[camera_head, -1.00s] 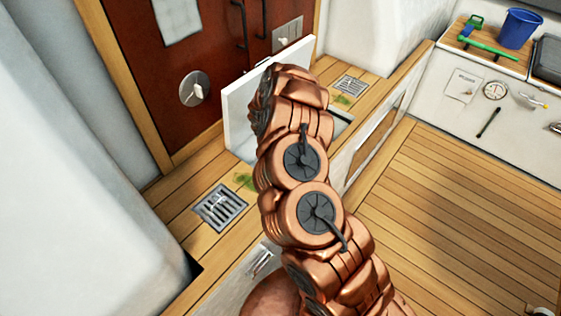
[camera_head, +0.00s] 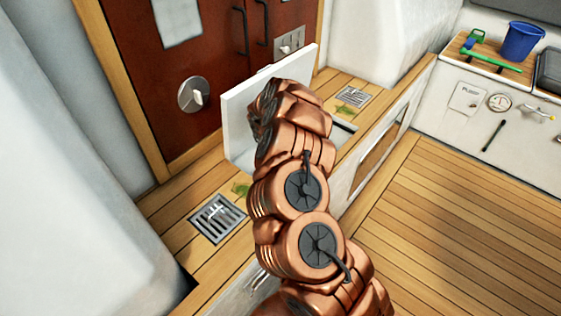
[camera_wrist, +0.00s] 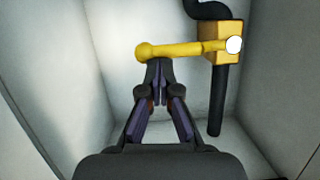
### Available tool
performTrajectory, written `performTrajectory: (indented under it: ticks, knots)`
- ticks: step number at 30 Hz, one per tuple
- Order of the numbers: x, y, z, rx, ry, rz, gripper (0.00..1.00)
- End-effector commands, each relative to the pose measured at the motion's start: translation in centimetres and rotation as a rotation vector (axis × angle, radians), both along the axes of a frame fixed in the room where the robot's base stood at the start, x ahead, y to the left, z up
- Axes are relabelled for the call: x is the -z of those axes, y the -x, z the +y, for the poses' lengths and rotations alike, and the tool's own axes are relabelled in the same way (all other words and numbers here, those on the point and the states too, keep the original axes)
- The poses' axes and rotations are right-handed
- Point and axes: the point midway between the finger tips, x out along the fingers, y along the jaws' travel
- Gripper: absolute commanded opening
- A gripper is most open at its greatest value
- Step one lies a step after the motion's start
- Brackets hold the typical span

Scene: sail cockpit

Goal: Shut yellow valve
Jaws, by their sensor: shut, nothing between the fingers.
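The yellow valve shows in the wrist view, inside a white-walled compartment. Its yellow lever (camera_wrist: 180,49) lies across the picture, nearly level, with a round knob at its left end. The lever joins a yellow valve body (camera_wrist: 223,45) on a black pipe at the right. My gripper (camera_wrist: 159,66) is shut and empty, its fingertips just below the lever near the knob end in the picture. I cannot tell whether they touch it.
A black pipe (camera_wrist: 217,100) runs down beside the gripper, and white walls (camera_wrist: 60,60) close in around it. In the head view, wooden bench tops with metal grates (camera_head: 217,218) flank the opening. The plank floor (camera_head: 450,200) at right is clear.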

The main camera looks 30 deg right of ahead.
Motion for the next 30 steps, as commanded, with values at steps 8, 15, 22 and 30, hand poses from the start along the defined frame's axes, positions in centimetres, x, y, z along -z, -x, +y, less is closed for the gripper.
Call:
performTrajectory:
  ticks: [8,15,22,30]
  knots:
    - [-0.3,0.0,0.1,0.000,0.000,-0.001,0.00]
    - [-2.5,0.2,0.6,0.001,-0.002,-0.003,0.00]
    - [-5.3,0.5,1.0,0.006,-0.002,-0.002,0.00]
    - [-8.3,0.9,1.5,0.013,-0.001,-0.001,0.00]
